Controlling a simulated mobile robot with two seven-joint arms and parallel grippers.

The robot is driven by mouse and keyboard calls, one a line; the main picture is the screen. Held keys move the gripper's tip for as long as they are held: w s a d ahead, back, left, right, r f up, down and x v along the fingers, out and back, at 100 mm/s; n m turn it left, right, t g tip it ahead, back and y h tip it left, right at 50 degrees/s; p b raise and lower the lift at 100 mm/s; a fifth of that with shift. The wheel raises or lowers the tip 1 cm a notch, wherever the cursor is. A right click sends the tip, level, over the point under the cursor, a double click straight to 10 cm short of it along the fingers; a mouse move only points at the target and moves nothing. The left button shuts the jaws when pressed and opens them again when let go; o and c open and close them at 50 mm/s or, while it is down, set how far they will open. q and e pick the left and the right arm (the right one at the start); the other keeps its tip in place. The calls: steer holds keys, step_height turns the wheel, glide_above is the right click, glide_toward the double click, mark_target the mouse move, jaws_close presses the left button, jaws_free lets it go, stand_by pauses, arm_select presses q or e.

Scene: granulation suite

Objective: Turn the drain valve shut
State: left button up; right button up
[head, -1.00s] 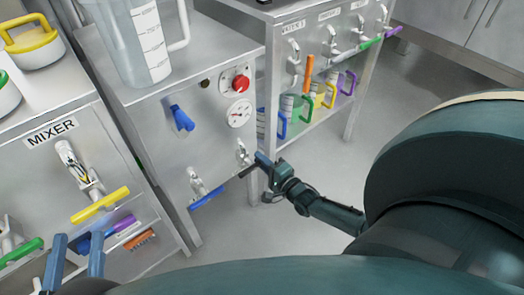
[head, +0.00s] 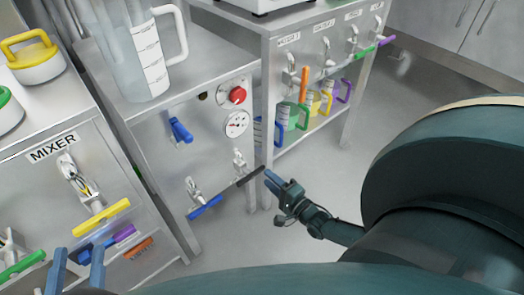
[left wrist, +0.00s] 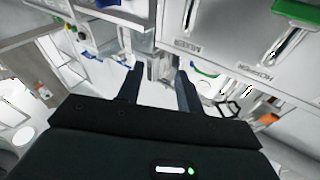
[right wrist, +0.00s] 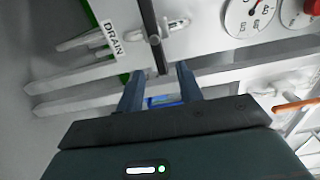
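The drain valve (head: 240,160) is a small metal tap with a black bar handle (head: 250,176), low on the right of the middle cabinet's front. In the right wrist view the DRAIN label (right wrist: 112,38) is beside the black handle (right wrist: 148,18), which lies crosswise to the metal valve body. My right gripper (head: 269,176) is by the handle's right end. Its fingers (right wrist: 158,84) are apart, with the handle's near end just ahead of the gap; contact is not clear. My left gripper (head: 77,262) is open and empty in front of the mixer cabinet.
A blue-handled tap (head: 204,207) is left of the drain valve. A gauge (head: 237,123) and red button (head: 238,95) are above it. The right-hand rack (head: 262,60) has taps and coloured jugs. Open floor (head: 310,165) lies right of the valve.

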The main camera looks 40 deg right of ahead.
steer(key=s+p, duration=0.1)
steer(key=s, duration=0.6)
steer(key=shift+s+d, duration=0.2)
steer(key=shift+d, duration=0.1)
